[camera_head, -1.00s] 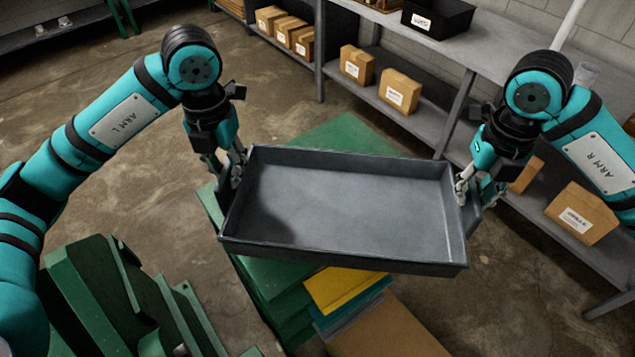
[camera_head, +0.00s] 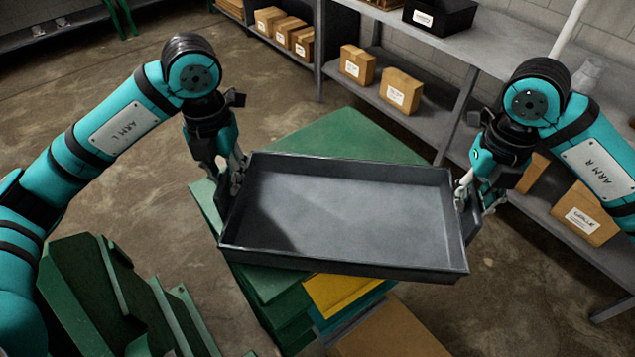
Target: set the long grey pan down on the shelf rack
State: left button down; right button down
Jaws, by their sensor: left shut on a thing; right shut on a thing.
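The long grey pan (camera_head: 345,210) is empty and held level or nearly so between my two grippers, in front of the green surface. My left gripper (camera_head: 236,180) is shut on the pan's left end. My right gripper (camera_head: 465,190) is shut on its right end. The grey shelf rack (camera_head: 510,50) stands at the back right, apart from the pan. Its top has a bare stretch to the right of a black bin. The pan hides part of the green surface below it.
A black bin (camera_head: 440,16) stands on the rack's top, and a clear container (camera_head: 588,75) sits near my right arm. Cardboard boxes (camera_head: 400,92) are on the lower shelf. Green metal pieces (camera_head: 110,300) stand at lower left. Open floor (camera_head: 500,290) lies before the rack.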

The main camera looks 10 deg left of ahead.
pick_arm(q)
jog(key=shift+f, duration=0.45)
pick_arm(e)
jog(key=shift+f, duration=0.4)
pick_arm(q)
jog(key=c, duration=1.3)
grip_release()
jog(key=shift+s+r, duration=0.1)
jog(key=shift+r, duration=0.15)
pick_arm(e)
jog(key=c, duration=1.3)
grip_release()
jog(key=shift+s+r, duration=0.1)
jog(key=shift+r, duration=0.1)
pick_arm(q)
jog(key=shift+r, duration=0.1)
pick_arm(e)
jog(key=shift+r, duration=0.45)
pick_arm(q)
notch_tip(320, 180, up, 12)
jog(key=shift+f, duration=0.15)
pick_arm(e)
notch_tip(320, 180, up, 11)
